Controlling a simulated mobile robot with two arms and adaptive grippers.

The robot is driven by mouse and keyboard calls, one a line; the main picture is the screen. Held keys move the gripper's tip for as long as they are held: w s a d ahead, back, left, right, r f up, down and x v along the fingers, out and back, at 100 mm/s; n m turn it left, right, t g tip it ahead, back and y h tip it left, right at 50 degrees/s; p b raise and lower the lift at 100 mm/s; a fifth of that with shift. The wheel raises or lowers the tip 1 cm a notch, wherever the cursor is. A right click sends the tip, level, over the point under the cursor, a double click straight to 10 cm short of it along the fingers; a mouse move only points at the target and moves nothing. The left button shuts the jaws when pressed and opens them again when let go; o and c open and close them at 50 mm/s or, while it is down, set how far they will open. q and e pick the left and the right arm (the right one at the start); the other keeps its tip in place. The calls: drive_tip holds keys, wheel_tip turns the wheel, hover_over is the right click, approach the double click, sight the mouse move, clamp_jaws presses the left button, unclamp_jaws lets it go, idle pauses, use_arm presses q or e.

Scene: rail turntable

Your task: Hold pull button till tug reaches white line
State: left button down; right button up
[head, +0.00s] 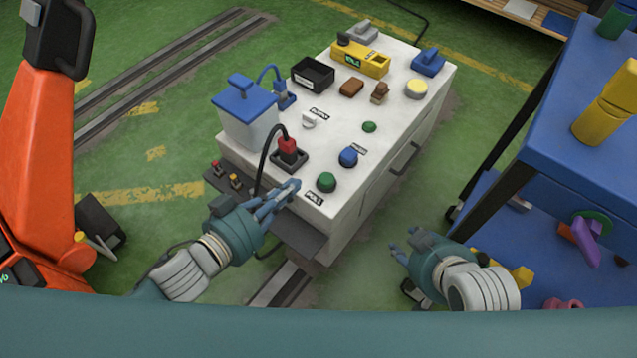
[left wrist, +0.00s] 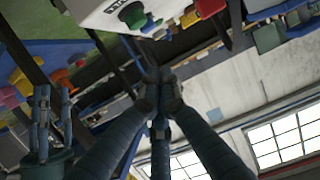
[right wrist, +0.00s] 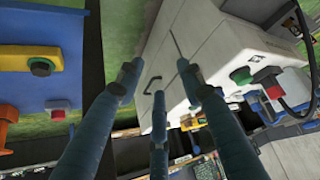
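The white control console (head: 385,140) stands in the middle of the head view. A green button (head: 327,182) sits at its near corner beside a label reading PULL (head: 314,199). It also shows in the left wrist view (left wrist: 132,14). My left gripper (head: 292,187) is just left of that button at the console's near edge, apart from it, its fingertips together and empty. My right gripper (head: 397,243) is open and empty, low beside the console's right side. In the right wrist view its fingers (right wrist: 158,82) are spread. I cannot identify a tug or a white line.
A blue button (head: 348,157), a smaller green button (head: 369,127) and a red-topped lever (head: 288,150) are close by on the console. A blue cart (head: 570,165) stands right, an orange machine (head: 38,150) left. Rails (head: 160,75) run across the green floor.

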sight(327, 180)
use_arm(q)
drive_tip(key=shift+r, duration=0.15)
use_arm(e)
drive_tip(key=shift+r, duration=0.1)
use_arm(q)
drive_tip(key=shift+w+d, duration=0.1)
use_arm(e)
drive_tip(key=shift+w, duration=0.1)
